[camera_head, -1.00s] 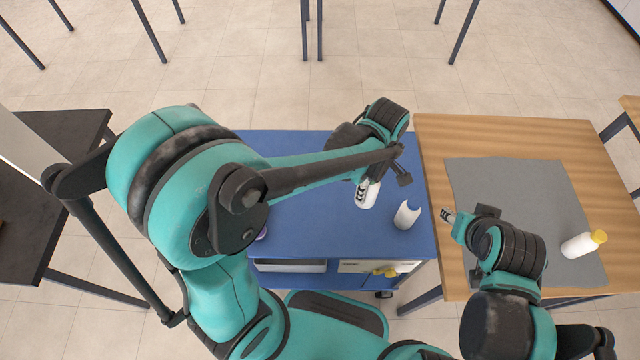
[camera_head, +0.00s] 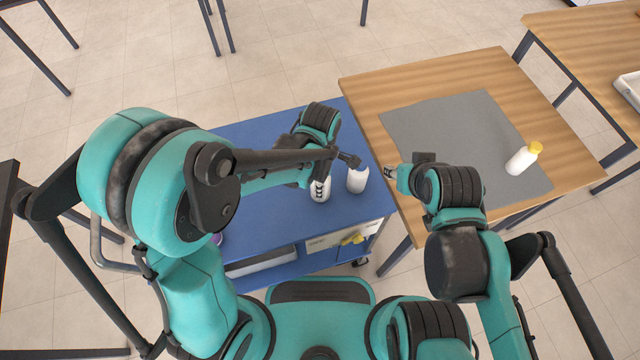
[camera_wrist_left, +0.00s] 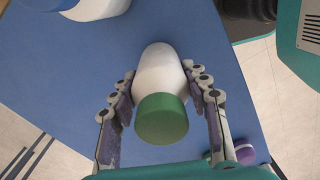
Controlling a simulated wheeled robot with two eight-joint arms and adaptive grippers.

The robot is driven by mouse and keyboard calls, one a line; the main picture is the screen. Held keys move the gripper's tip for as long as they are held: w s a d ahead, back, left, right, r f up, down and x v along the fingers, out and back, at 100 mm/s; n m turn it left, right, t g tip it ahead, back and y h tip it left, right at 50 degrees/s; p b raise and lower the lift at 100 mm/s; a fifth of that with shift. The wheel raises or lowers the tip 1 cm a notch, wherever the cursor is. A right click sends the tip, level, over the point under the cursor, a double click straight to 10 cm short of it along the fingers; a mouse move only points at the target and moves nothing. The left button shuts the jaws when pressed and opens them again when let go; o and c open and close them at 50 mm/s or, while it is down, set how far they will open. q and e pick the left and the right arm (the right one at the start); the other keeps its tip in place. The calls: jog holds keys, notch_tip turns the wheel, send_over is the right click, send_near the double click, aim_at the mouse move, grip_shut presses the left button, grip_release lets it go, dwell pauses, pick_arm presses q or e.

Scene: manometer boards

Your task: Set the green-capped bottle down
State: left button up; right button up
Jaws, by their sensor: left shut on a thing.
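The green-capped bottle (camera_wrist_left: 160,90) is white and sits between the fingers of my left gripper (camera_wrist_left: 165,100) in the left wrist view, its green cap towards the camera. My left gripper (camera_head: 320,186) is shut on it above the blue cart top. In the head view the white bottle body (camera_head: 320,193) shows below the fingers, and its cap is hidden by my arm. I cannot tell whether its base touches the cart. My right gripper (camera_head: 391,172) is by the left edge of the wooden table; its fingers are too small to read.
A white bottle (camera_head: 357,179) stands on the blue cart (camera_head: 265,205) just right of the held one. A yellow-capped bottle (camera_head: 523,158) is on the grey mat (camera_head: 440,125) on the wooden table (camera_head: 440,76). A purple-capped item (camera_wrist_left: 243,154) is at the cart's edge.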

pick_arm(q)
jog(key=shift+f, duration=0.75)
jog(key=shift+r, duration=0.1)
pick_arm(e)
jog(key=shift+f, duration=0.3)
pick_arm(q)
jog(key=o, duration=1.4)
pick_arm(e)
jog(key=shift+f, duration=0.15)
